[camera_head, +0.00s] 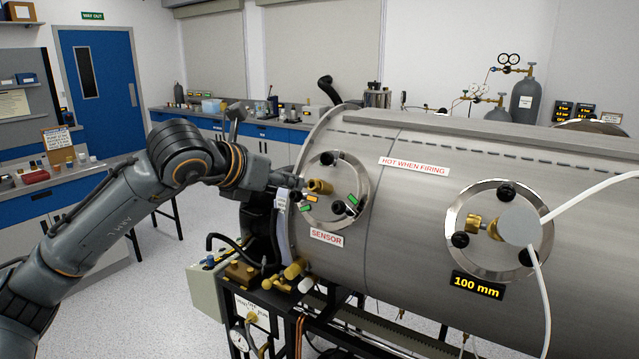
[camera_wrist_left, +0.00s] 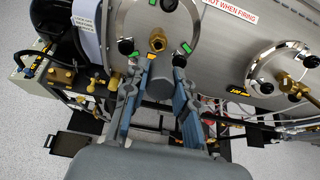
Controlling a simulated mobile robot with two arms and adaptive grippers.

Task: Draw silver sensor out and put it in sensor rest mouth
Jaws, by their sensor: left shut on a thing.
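My left gripper (camera_head: 290,187) is at the sensor port (camera_head: 336,190), left of its brass fitting (camera_head: 320,187). In the left wrist view its two blue-grey fingers (camera_wrist_left: 159,80) are spread around a grey cylinder (camera_wrist_left: 179,62), which looks like the silver sensor. The cylinder's end is beside and apart in the picture from the brass fitting (camera_wrist_left: 157,41); whether any part of it is still inside is hidden. Short brass and white tubes (camera_head: 294,269) stick out below the port; I cannot tell which one is the sensor rest mouth. My right gripper is not in view.
The steel chamber (camera_head: 420,220) fills the right side. Its second port (camera_head: 500,230) has a brass fitting, a grey piece and white cables. Open floor (camera_head: 165,310) lies to the left.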

